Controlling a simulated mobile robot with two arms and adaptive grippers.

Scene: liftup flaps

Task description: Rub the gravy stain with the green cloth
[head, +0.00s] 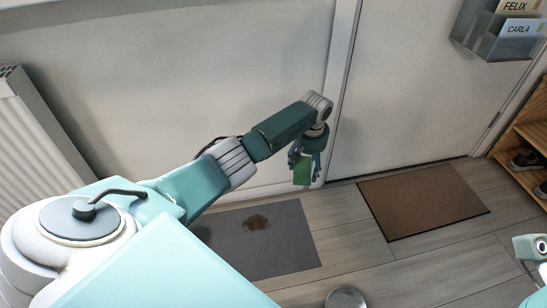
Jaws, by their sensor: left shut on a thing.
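My left gripper (302,157) hangs at the end of my outstretched left arm, fingers pointing down. It is shut on the green cloth (303,171), a small green piece showing between and below the fingers. The gravy stain (257,222) is a brown irregular patch on the grey mat (285,262). In the picture the cloth appears above and to the right of the stain, apart from it. Part of my right arm shows at the right edge, but its gripper is not visible.
A brown doormat (424,199) lies to the right by the door. A round metal bowl (346,298) stands at the bottom edge. A wooden shoe rack (525,140) stands at right, a radiator (40,140) at left. A name-labelled wall holder (497,38) hangs top right. Floor between the mats is clear.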

